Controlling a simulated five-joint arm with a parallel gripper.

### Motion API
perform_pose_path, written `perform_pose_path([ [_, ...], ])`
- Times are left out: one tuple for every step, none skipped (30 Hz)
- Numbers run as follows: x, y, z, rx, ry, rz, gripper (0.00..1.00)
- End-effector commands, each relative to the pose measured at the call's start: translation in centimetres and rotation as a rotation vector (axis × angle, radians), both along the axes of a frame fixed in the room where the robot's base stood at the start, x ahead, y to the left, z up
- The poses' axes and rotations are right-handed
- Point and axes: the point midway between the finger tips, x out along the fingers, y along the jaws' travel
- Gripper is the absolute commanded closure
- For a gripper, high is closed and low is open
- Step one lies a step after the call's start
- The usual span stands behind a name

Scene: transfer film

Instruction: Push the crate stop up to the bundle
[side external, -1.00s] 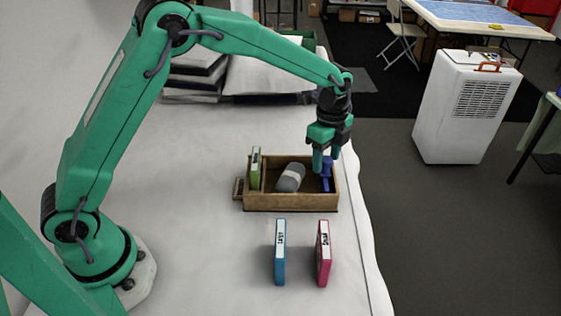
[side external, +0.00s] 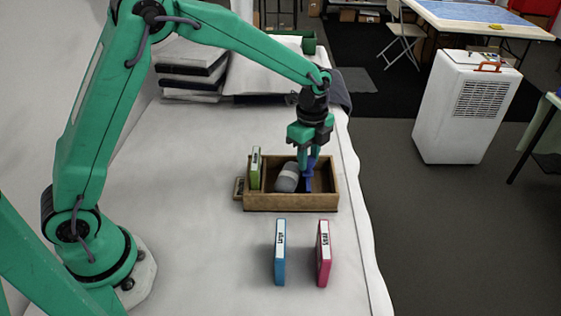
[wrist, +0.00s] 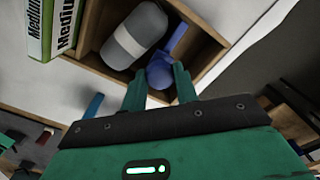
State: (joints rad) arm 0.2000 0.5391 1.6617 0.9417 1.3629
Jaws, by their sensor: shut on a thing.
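The wooden crate (side external: 290,202) stands on the white-covered table. The blue crate stop (side external: 311,184) is upright inside it, right of the grey bundle (side external: 286,183) with its light band. My gripper (side external: 304,172) reaches down into the crate, shut on the stop. In the wrist view the stop's round blue knob (wrist: 160,74) is between my fingertips, and the blue plate is close beside the bundle (wrist: 137,35). I cannot tell for sure whether they touch. A green case (side external: 255,168) stands at the crate's left end, left of the bundle.
A blue case (side external: 280,255) and a pink case (side external: 323,255) stand upright in front of the crate. The crate's right end (side external: 326,180) is now empty. The table's right edge is close by. Stacked dark and white items (side external: 192,70) lie at the back.

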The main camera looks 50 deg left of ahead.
Motion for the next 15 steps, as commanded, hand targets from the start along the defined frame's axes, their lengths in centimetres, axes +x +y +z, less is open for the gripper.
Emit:
perform_pose_path([
  [-0.5,0.5,0.2,0.0,-0.002,0.002,1.0],
  [-0.8,0.8,0.2,0.0,-0.002,0.002,1.0],
  [-1.1,1.2,0.2,0.0,-0.002,0.002,1.0],
  [-1.4,1.5,0.2,0.0,-0.001,0.002,1.0],
  [-1.6,1.7,0.2,0.0,-0.002,0.002,1.0],
  [-1.9,2.0,0.2,-0.001,-0.003,0.002,1.0],
  [-2.1,2.1,0.2,-0.001,-0.003,0.002,1.0],
  [-2.2,2.2,0.2,-0.001,-0.003,0.002,1.0],
  [-2.4,2.3,0.1,0.0,-0.002,0.001,1.0],
  [-2.4,2.4,0.1,0.0,-0.002,0.001,1.0],
  [-2.5,2.4,0.1,0.0,-0.002,0.001,1.0],
  [-2.5,2.4,0.1,0.0,-0.002,0.001,1.0],
  [-2.5,2.4,0.1,0.0,-0.002,0.001,1.0],
  [-2.5,2.5,0.1,0.0,-0.002,0.001,1.0],
  [-2.5,2.4,0.1,0.0,-0.002,0.001,1.0],
])
